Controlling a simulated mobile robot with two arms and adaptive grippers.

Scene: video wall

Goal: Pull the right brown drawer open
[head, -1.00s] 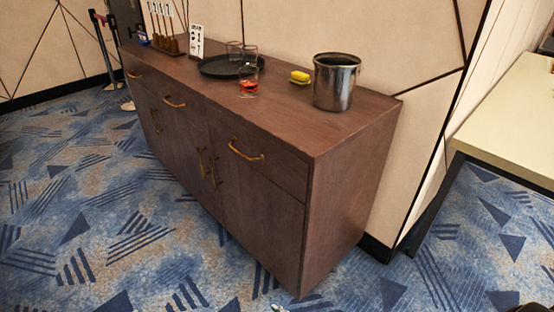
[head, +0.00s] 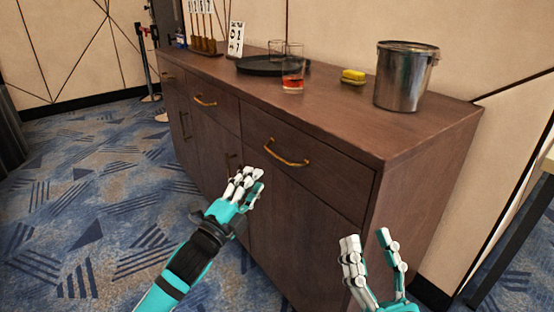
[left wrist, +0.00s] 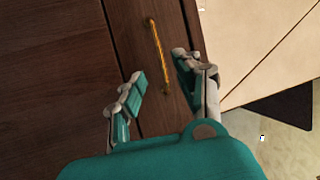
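The right brown drawer (head: 318,178) is at the upper right of the cabinet front in the head view, closed flush. Its curved brass handle (head: 286,154) is in plain sight. My left gripper (head: 249,182) is open and empty, in front of the cabinet, left of and below that handle in the picture. In the left wrist view, my left gripper (left wrist: 160,78) has its fingers spread, with a brass drawer handle (left wrist: 158,58) seen beyond and between them, apart from them; I cannot tell for sure which drawer. My right gripper (head: 366,250) is open and empty, before the cabinet's right corner.
A table (head: 520,225) stands at the right. Patterned carpet (head: 85,215) is free at the left.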

